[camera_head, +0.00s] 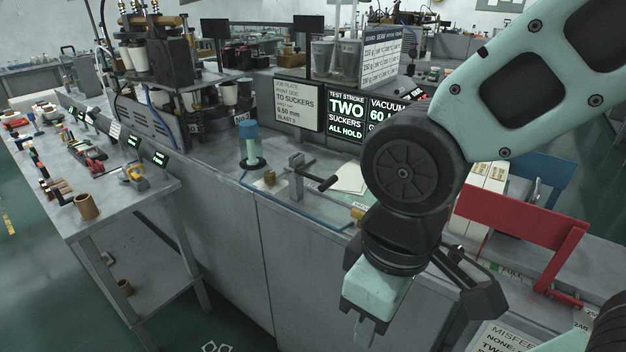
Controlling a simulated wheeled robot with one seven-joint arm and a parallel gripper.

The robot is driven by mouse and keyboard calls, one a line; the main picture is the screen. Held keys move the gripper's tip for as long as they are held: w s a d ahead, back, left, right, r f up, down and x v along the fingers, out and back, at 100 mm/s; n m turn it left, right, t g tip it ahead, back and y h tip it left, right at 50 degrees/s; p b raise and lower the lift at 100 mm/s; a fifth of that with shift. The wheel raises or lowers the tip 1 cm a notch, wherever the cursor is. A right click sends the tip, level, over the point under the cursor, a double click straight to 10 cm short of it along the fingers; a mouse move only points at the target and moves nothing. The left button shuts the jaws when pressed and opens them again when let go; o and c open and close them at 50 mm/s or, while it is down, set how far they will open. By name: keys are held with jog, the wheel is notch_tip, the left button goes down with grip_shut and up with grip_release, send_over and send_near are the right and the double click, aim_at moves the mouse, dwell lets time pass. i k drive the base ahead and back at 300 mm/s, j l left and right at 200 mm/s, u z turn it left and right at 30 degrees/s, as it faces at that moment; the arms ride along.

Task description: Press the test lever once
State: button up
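A small metal lever (301,172) with a black grip (328,183) stands on the grey bench top at the centre. It looks like the test lever; its grip sticks out to the right, roughly level. My gripper (366,333) hangs at the lower middle, in front of the bench and nearer the camera than the lever, pointing down. It is apart from the lever. Its fingers are small and partly hidden, so I cannot tell how far they are spread. A screen (346,115) behind the lever reads "TEST STROKE TWO SUCKERS ALL HOLD".
A blue-topped cylinder (250,143) stands left of the lever. A job plate sign (298,106) stands behind it. A white sheet (350,178) lies just right of the lever. A red frame (520,222) stands at right. A side table (150,190) with tools is at left.

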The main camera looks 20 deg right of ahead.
aim_at(325, 185)
jog(key=i+j+z, duration=0.55)
jog(key=j, duration=0.4)
jog(key=i, duration=0.1)
